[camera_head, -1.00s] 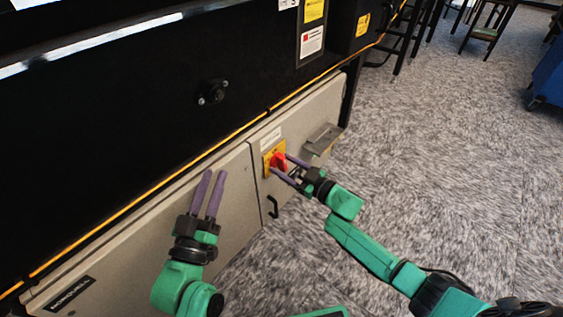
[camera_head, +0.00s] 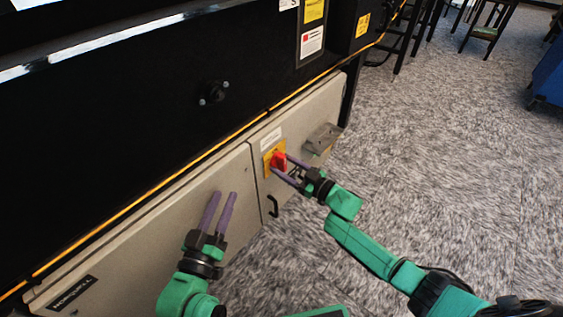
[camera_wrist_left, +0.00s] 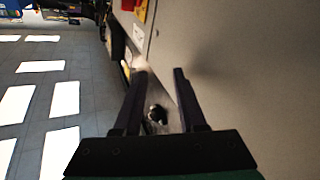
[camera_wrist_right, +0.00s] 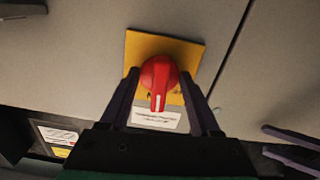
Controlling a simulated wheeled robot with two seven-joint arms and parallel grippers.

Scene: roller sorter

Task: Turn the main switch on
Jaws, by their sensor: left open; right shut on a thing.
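The main switch is a red rotary knob (camera_head: 279,161) on a yellow plate (camera_head: 267,158) on the grey cabinet front. In the right wrist view the red knob (camera_wrist_right: 160,82) sits between the two fingers on the yellow plate (camera_wrist_right: 187,52). My right gripper (camera_head: 283,168) is shut on the knob, and its fingers hide parts of the knob's sides. My left gripper (camera_head: 224,195) is open and empty, in front of the cabinet panel at the lower left. Its two fingers (camera_wrist_left: 154,82) also show in the left wrist view, with nothing between them.
A black door handle (camera_head: 273,206) sits below the switch. A grey metal bracket (camera_head: 323,138) juts out to the right of it. A white label (camera_head: 271,139) is above the switch. Open carpeted floor (camera_head: 440,180) lies to the right.

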